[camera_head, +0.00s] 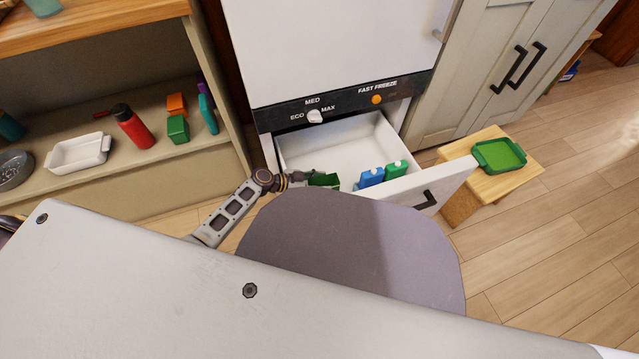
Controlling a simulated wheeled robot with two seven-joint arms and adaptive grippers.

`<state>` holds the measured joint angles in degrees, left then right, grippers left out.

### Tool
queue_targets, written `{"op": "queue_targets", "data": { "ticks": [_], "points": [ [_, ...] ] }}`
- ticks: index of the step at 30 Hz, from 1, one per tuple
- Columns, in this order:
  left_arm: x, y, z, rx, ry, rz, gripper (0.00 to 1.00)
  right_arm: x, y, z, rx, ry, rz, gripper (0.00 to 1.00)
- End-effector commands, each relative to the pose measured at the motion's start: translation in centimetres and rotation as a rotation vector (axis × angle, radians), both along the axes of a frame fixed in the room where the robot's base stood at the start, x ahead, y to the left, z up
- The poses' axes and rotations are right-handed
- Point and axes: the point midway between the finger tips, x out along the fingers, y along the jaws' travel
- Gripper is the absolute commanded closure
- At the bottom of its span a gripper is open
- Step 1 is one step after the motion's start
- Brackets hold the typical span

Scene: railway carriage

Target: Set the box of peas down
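A dark green box (325,180), which looks like the box of peas, is at the front left part of the open freezer drawer (335,143). My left gripper (307,176) reaches in over the drawer's left side and is shut on the left end of this box. The box's lower part is hidden by my grey body, so I cannot tell whether it touches the drawer floor. My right gripper is not in view.
A blue box (371,178) and a brighter green box (396,170) stand in the drawer, right of the held box. The drawer's back is empty. A green tray (499,155) lies on a wooden stool (462,152) at right. Shelves (150,165) stand at left.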

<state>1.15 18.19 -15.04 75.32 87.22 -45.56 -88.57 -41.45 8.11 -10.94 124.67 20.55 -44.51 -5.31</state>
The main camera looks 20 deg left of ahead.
Motion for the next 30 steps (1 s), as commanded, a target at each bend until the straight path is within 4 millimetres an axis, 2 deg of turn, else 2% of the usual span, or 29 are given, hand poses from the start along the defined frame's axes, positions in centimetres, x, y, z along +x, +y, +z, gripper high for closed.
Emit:
{"op": "queue_targets", "data": {
  "ticks": [1, 4, 19, 30],
  "points": [
    [-0.1, 0.1, -0.1, 0.002, 0.001, 0.0, 0.43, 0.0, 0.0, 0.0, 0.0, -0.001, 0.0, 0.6],
    [-0.1, 0.1, -0.2, 0.003, 0.002, 0.0, 0.31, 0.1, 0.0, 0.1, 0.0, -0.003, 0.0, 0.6],
    [-0.4, 0.5, -0.2, 0.005, 0.006, 0.0, 0.31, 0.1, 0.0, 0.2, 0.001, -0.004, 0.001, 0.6],
    [-2.0, 3.1, 1.5, 0.006, 0.004, 0.0, 0.31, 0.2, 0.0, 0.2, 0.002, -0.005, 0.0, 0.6]
  ]
}}
